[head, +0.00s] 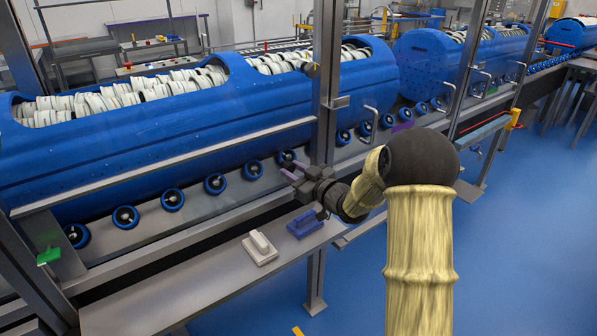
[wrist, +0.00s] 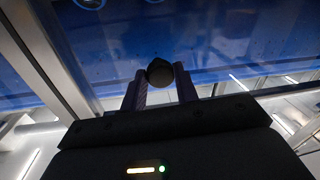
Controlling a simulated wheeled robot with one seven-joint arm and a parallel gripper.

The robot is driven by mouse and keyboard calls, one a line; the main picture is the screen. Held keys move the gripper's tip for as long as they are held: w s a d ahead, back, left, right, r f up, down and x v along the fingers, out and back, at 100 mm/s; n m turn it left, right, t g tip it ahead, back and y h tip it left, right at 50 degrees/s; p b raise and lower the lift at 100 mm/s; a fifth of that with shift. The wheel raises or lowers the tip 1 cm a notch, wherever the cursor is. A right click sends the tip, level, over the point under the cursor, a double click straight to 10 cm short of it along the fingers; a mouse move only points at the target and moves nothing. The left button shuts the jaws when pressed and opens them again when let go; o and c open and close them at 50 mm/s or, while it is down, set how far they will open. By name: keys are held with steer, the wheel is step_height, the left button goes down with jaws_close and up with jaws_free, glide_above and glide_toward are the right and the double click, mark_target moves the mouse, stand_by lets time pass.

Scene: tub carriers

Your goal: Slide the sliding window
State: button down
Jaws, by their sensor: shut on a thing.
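A metal-framed window opening runs along the front of the line, with its slanted rail (head: 170,165) and an upright post (head: 326,90) in the head view. I cannot tell which part is the sliding pane. My gripper (head: 286,166) is in front of the lower part of the line, left of the post. In the wrist view my gripper (wrist: 161,88) has its two purple fingers on either side of a round dark knob (wrist: 160,72) and is shut on it. What the knob is fixed to is hidden. Blue surface lies behind it.
Big blue tubs (head: 220,125) full of white pieces stand on rollers behind the frame. Silver bar handles (head: 370,118) stick out right of the post. Blue floor at right is open.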

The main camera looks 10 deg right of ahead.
steer(key=shift+w+d, duration=0.2)
steer(key=shift+d, duration=0.2)
steer(key=c, duration=1.1)
jaws_free()
steer(key=p+v, duration=0.1)
steer(key=v, duration=1.6)
steer(key=shift+s+d, duration=0.1)
steer(key=shift+s, duration=0.1)
steer(key=shift+w+f, duration=0.1)
